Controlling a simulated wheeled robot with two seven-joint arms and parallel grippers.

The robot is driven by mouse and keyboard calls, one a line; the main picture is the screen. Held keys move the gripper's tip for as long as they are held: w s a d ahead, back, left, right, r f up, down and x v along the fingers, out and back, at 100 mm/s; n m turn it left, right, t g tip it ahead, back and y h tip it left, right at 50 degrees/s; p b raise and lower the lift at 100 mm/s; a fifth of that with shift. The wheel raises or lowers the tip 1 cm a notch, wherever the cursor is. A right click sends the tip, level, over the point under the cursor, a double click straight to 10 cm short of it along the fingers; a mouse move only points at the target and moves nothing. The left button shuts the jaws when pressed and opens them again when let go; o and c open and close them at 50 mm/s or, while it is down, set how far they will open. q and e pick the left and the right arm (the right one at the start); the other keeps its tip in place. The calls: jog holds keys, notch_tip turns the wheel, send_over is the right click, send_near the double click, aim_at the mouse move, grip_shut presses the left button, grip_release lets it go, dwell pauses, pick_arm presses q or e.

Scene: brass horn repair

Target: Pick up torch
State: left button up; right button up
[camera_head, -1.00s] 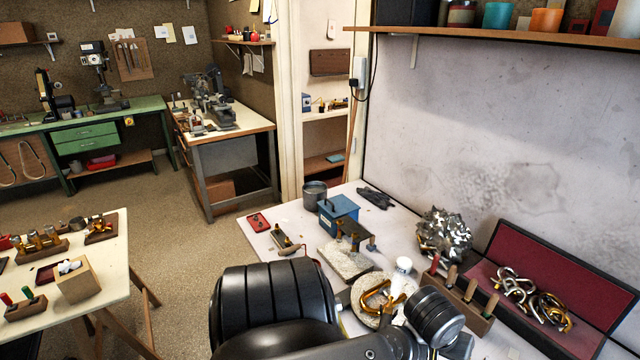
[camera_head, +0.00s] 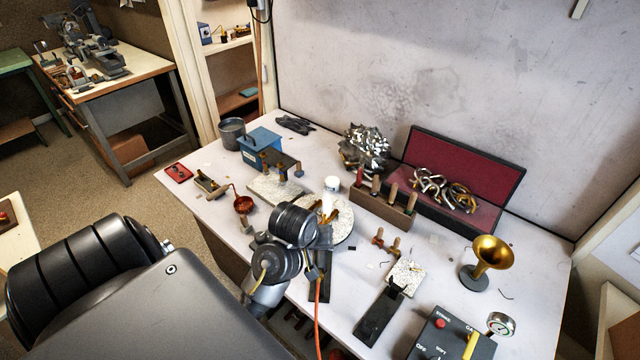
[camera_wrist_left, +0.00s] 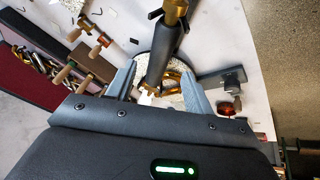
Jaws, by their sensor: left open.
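The torch (camera_wrist_left: 166,48), a dark tube with brass parts, lies between the two grey fingers of my left gripper (camera_wrist_left: 158,78) in the left wrist view. The fingers are spread, with the torch between them and a gap visible at each side. In the head view my left arm reaches over the bench, and its wrist largely hides the gripper and torch. An orange hose (camera_head: 318,325) runs down beside the wrist. My right gripper is not in view.
A tool block (camera_head: 384,211), red-lined case (camera_head: 464,163), brass bell (camera_head: 490,254) and control box (camera_head: 452,338) stand to the right. A blue box (camera_head: 260,143) is at back left.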

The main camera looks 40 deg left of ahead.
pick_arm(q)
jog(key=shift+w+f, duration=0.15)
jog(key=shift+f, duration=0.35)
jog(key=shift+w+f, duration=0.15)
jog(key=shift+f, duration=0.05)
jog(key=p+x, duration=0.1)
jog(key=x, duration=0.2)
jog(key=shift+w+f+p, duration=0.15)
jog(key=shift+f+p, duration=0.15)
jog(key=shift+p, duration=0.05)
jog(key=shift+w+a+f, duration=0.2)
jog(key=shift+w+f, duration=0.05)
jog(key=shift+f, duration=0.25)
jog(key=c, duration=1.1)
jog(key=shift+o, duration=0.2)
jog(key=shift+r, duration=0.1)
